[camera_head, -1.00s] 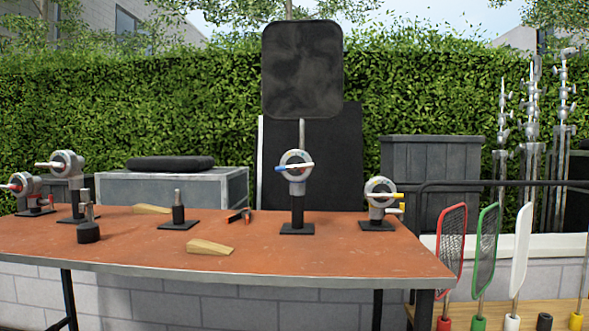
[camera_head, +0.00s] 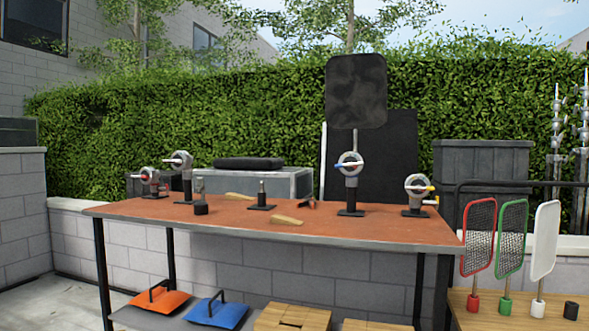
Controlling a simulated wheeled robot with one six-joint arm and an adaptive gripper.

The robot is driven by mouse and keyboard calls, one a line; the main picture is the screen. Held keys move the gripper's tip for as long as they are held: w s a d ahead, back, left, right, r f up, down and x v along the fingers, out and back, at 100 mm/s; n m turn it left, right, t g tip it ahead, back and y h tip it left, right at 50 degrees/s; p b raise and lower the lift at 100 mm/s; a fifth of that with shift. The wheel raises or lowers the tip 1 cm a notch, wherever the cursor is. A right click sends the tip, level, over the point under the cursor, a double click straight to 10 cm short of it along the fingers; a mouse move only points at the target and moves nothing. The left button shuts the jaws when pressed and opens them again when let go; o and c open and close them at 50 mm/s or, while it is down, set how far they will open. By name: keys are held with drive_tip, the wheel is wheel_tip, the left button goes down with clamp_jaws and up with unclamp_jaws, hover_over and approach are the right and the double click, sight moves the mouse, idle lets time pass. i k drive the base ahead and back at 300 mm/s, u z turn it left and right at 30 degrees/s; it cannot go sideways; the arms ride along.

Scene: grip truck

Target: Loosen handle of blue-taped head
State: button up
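The blue-taped head (camera_head: 350,164) is a grey round grip head on a black post, upright near the right part of the orange-brown table (camera_head: 232,221). Its handle (camera_head: 349,163) lies across the face, blue at the left end and pale toward the right. A dark flag (camera_head: 356,91) rises on a thin rod above this head. A yellow-taped head (camera_head: 418,188) stands to its right. A red-taped head (camera_head: 149,176) and a plain-handled head (camera_head: 180,162) stand at the far left. My gripper is not in view.
Wooden wedges (camera_head: 286,220), a black knob (camera_head: 201,209) and a short post (camera_head: 261,195) are on the table. Below are orange (camera_head: 160,303) and blue (camera_head: 217,313) sandbags. Red, green and white paddles (camera_head: 544,241) stand right of the table.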

sight(350, 164)
drive_tip(key=u, duration=2.4)
drive_tip(key=i, duration=0.15)
drive_tip(key=z, duration=1.65)
drive_tip(key=i, duration=0.85)
drive_tip(key=z, duration=1.1)
drive_tip(key=i, duration=0.8)
drive_tip(key=z, duration=0.9)
